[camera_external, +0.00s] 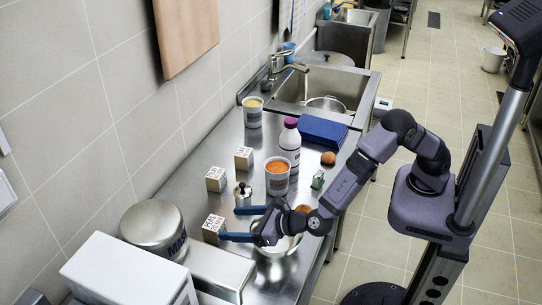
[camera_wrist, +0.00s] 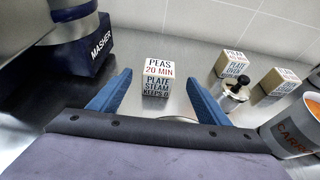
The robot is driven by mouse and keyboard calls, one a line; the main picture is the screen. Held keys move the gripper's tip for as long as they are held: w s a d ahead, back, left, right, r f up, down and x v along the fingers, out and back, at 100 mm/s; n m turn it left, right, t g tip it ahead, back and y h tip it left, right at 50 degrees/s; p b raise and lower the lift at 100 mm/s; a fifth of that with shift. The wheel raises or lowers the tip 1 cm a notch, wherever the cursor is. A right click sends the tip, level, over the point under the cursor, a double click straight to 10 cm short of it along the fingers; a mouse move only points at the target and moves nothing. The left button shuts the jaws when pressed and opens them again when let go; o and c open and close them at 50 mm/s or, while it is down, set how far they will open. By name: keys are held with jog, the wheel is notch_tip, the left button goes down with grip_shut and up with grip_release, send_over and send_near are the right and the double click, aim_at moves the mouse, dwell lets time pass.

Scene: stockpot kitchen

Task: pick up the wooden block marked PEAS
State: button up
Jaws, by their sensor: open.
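The wooden block marked PEAS (camera_wrist: 158,80) stands upright in the wrist view, with "PEAS 20 MIN" on its top and more print on its front. It lies between and just beyond the fingertips of my open gripper (camera_wrist: 160,98), with clear space on both sides. In the external view, the same block (camera_external: 212,229) stands on the steel counter beside the tips of my gripper (camera_external: 229,223). The fingers point toward it and are empty. My near finger partly overlaps the block's lower edge there.
Two similar printed blocks (camera_external: 215,179) (camera_external: 243,158) stand farther back. A small metal-topped jar (camera_external: 242,194) is close to my far finger. An orange-filled cup (camera_external: 277,177) and a bottle (camera_external: 290,143) stand beyond. A metal bowl (camera_external: 277,244) lies under my wrist; a metal canister (camera_external: 153,228) stands left.

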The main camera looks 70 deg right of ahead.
aim_at(220, 223)
jog(key=shift+p+x, duration=1.1)
jog(key=shift+x, duration=1.7)
jog(key=shift+s+f, duration=0.1)
jog(key=shift+f, duration=0.05)
jog(key=c, duration=1.2)
